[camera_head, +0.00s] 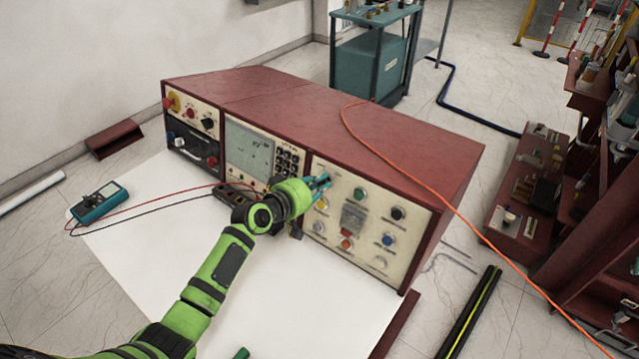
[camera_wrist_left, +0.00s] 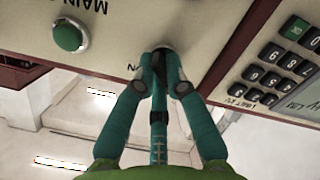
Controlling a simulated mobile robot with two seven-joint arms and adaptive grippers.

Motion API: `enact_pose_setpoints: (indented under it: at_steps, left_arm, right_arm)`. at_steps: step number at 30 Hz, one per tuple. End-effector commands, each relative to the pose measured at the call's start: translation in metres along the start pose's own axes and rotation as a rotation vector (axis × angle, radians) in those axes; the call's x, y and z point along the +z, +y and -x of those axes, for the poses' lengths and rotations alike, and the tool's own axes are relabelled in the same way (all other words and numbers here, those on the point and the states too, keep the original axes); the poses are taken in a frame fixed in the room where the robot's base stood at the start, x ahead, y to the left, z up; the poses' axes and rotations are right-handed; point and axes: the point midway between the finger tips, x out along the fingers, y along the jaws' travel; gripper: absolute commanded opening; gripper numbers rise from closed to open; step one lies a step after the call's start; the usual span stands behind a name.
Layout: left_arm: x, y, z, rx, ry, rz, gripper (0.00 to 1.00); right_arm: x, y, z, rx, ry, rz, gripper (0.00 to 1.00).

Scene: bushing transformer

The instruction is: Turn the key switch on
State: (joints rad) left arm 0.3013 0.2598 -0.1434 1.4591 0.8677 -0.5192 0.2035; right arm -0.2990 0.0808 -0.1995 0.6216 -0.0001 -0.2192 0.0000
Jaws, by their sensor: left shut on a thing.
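The red control box (camera_head: 290,95) stands on the white table with its cream front panel (camera_head: 375,262) facing me. My left gripper (camera_head: 322,184) reaches the upper left corner of the right-hand panel section. In the left wrist view the teal fingers of my left gripper (camera_wrist_left: 160,60) are closed together on the key switch (camera_wrist_left: 165,44) at the panel. Only a grey round edge of the switch shows; its key and turned position are hidden by the fingers. Part of an upside-down label reading "N" shows beside the fingers.
A green button (camera_wrist_left: 68,37) sits beside the fingers; several other coloured buttons surround it. A keypad (camera_wrist_left: 275,75) and display (camera_head: 250,152) are on the other side. A teal multimeter (camera_head: 98,202) with leads lies left. An orange cable (camera_head: 400,160) crosses the box top.

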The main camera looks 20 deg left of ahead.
Motion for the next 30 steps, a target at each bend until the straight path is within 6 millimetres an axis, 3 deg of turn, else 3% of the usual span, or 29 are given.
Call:
enact_pose_setpoints:
  at_steps: [11,30]
  left_arm:
    - [0.001,-0.001,0.0,-0.008,-0.001,-0.11,0.0]
    - [0.003,-0.001,0.0,-0.044,-0.002,-0.683,0.0]
  right_arm:
    - [0.004,0.0,-0.005,0.0,-0.007,-0.001,0.4]
    - [0.004,-0.001,-0.014,0.0,-0.005,0.0,0.4]
